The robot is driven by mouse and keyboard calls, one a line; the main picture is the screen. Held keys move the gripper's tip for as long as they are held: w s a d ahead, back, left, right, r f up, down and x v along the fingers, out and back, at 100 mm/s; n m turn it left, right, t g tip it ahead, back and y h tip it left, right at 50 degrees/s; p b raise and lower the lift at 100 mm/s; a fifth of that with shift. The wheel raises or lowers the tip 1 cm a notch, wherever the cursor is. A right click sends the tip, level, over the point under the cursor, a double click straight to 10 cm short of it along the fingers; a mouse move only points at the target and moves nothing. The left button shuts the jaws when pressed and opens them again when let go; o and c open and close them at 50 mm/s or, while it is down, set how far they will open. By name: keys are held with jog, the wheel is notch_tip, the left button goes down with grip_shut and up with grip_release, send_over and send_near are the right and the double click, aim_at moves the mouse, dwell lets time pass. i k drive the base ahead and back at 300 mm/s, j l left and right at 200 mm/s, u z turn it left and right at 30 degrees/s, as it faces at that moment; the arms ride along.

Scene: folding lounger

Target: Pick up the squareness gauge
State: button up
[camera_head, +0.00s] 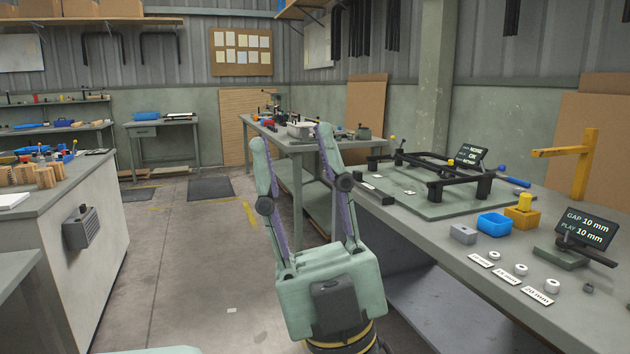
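A yellow L-shaped piece (583,165), which looks like the squareness gauge, stands upright at the back right of the right-hand bench (440,245). Its horizontal arm points left near the top. Its foot is on or close to the bench top; the exact contact is hard to tell. My gripper (292,138) is in the middle of the view, pointing up, with its two fingers spread wide and nothing between them. It is well to the left of the yellow piece and apart from it.
A black frame (435,168) stands on a green plate. Near the yellow piece are a yellow block (522,218), blue tray (494,224), grey block (463,234) and display (586,229). Small rings with labels lie in front. Open floor (190,260) is to the left.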

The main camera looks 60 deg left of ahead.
aim_at(357, 175)
jog(key=u, duration=1.55)
jog(key=z, duration=0.75)
jog(key=i+j+z, duration=0.1)
jog(key=j+z, duration=0.6)
jog(key=i+j+z, duration=0.1)
jog(key=j+z, duration=0.45)
jog(key=j, duration=0.3)
jog(key=k+j+z, duration=0.1)
jog(key=j+z, duration=0.15)
jog(key=j, duration=0.3)
jog(key=k+j, duration=0.1)
jog(key=j, duration=0.45)
jog(key=k+j, duration=0.1)
jog(key=j, duration=0.45)
jog(key=j+z, duration=0.1)
jog(key=j, duration=0.45)
jog(key=k+j, duration=0.15)
jog(key=j, duration=0.4)
